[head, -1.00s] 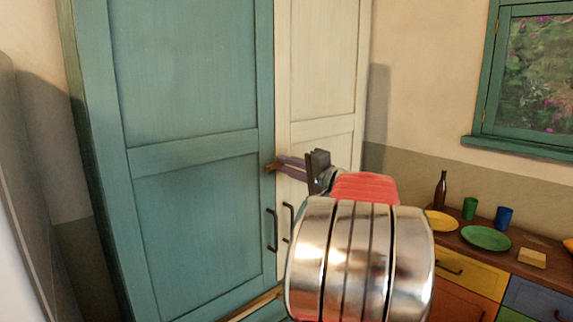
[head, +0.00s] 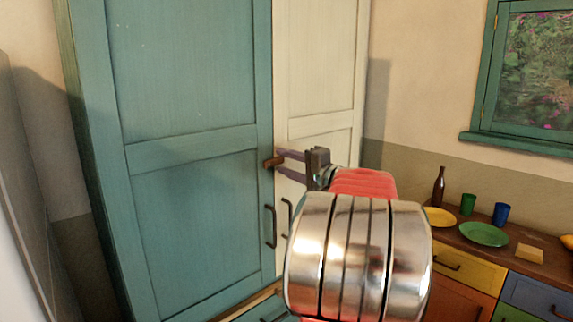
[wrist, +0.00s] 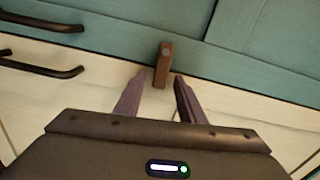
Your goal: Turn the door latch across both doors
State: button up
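The door latch (head: 274,162) is a small brown wooden bar at the seam between the teal door (head: 190,190) and the white door (head: 320,70). In the wrist view the latch (wrist: 163,66) lies across the seam, one end over the teal door and the other over the white door. My gripper (head: 283,162) is in front of the white door. Its purple fingers (wrist: 159,78) are apart, one on each side of the latch's white-door end, with visible gaps. The gripper is open and holds nothing.
Dark handles (head: 270,226) hang below the latch, one on each door. At right, a wooden counter (head: 520,265) carries a bottle (head: 438,187), cups (head: 468,204) and plates (head: 484,234). A teal-framed window (head: 535,75) is above it.

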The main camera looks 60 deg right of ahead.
jog(key=v, duration=1.4)
jog(key=shift+w+a, duration=0.1)
jog(key=shift+w, duration=0.1)
dwell(0.4)
jog(key=w+a+f+n+g+y, duration=0.25)
jog(key=w+a+f, duration=0.2)
jog(key=a, duration=0.55)
jog(key=w+a+f+n+g+y, duration=0.25)
jog(key=w+a, duration=0.25)
jog(key=a, duration=0.4)
jog(key=w+a+f+n+g+y, duration=0.25)
jog(key=w+a+f, duration=0.25)
jog(key=a, duration=0.5)
jog(key=s+a+f+n+g+h, duration=0.1)
jog(key=s+a+f+n, duration=0.2)
jog(key=a, duration=0.4)
jog(key=s+a+f+n+g+h, duration=0.1)
jog(key=s+a+f+n+g, duration=0.1)
jog(key=s+a+n, duration=0.3)
jog(key=s+a+f+n+g+h, duration=0.1)
jog(key=s+a+f+n, duration=0.3)
jog(key=a, duration=0.5)
jog(key=shift+s+a+f, duration=0.3)
jog(key=shift+s+f, duration=0.1)
jog(key=shift+s, duration=0.6)
